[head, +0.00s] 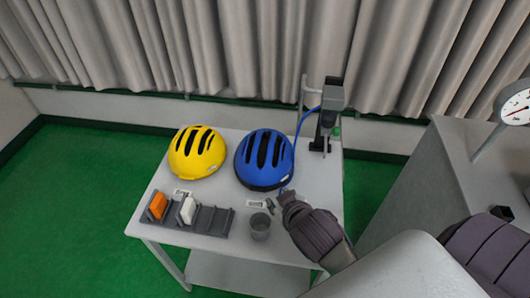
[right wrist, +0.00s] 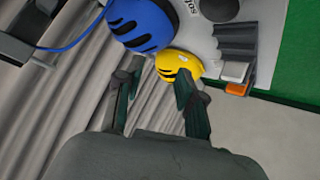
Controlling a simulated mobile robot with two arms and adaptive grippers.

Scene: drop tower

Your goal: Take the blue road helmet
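The blue helmet (head: 264,160) has black vents and sits upright on the back middle of a small grey table (head: 160,218). A yellow helmet (head: 197,152) sits to its left. My right gripper (head: 279,202) is by the blue helmet's front right edge; I cannot tell in the head view whether it touches. In the right wrist view the fingers of my right gripper (right wrist: 156,78) are spread with nothing between them. The blue helmet (right wrist: 142,24) shows beyond them at the top, the yellow helmet (right wrist: 179,65) near the right finger. My left gripper is not in view.
A dark rack (head: 205,219) with an orange block (head: 158,205) and a white block (head: 188,210) stands at the table's front left. A grey cup (head: 260,227) is in front of the blue helmet. A stand (head: 326,118) with a blue cable is behind right. Curtains (head: 230,50) hang behind.

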